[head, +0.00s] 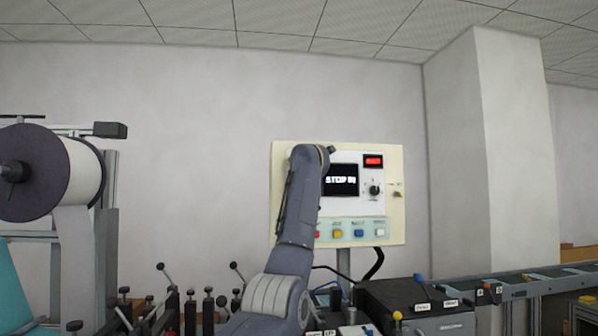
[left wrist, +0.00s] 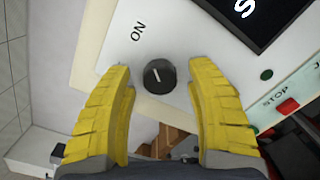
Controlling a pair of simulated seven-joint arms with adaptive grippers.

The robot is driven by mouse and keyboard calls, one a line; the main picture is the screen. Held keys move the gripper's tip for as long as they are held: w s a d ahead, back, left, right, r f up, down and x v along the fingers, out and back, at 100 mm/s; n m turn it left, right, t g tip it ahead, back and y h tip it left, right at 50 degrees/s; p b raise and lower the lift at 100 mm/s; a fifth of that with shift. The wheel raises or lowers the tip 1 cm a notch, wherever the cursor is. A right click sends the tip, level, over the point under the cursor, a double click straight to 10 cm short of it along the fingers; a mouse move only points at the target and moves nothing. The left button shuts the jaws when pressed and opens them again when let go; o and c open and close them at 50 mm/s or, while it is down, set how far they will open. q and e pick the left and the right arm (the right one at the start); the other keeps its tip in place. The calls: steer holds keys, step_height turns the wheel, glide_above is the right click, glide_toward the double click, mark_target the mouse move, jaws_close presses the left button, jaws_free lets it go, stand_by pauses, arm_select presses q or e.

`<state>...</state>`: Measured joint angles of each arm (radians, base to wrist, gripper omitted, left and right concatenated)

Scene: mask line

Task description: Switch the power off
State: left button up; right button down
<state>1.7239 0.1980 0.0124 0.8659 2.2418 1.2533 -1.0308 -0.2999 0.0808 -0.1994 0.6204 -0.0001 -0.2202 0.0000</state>
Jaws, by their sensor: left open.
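The black rotary knob (left wrist: 159,76) with a white pointer line is on the white control panel in the left wrist view. An "ON" label (left wrist: 139,31) is printed above and left of it. My left gripper (left wrist: 160,66) is open, with one yellow finger on each side of the knob and a gap to each; it holds nothing. In the head view my left arm reaches up to the control panel (head: 393,155) and hides its left part, including this knob and the fingers. The panel screen (head: 341,180) shows "STOP" lettering. My right gripper is not in view.
A second black knob (head: 376,188), a red display (head: 373,161) and a row of coloured buttons (head: 358,233) are on the panel. The red stop button (left wrist: 288,106) is right of the fingers. A conveyor (head: 525,280) is at the right, a large roll (head: 50,170) at the left.

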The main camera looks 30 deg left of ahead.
arm_select(q)
steer(key=shift+w+a, duration=0.25)
steer(key=shift+w, duration=0.05)
steer(key=shift+o, duration=0.2)
jaws_close()
stand_by(0.3)
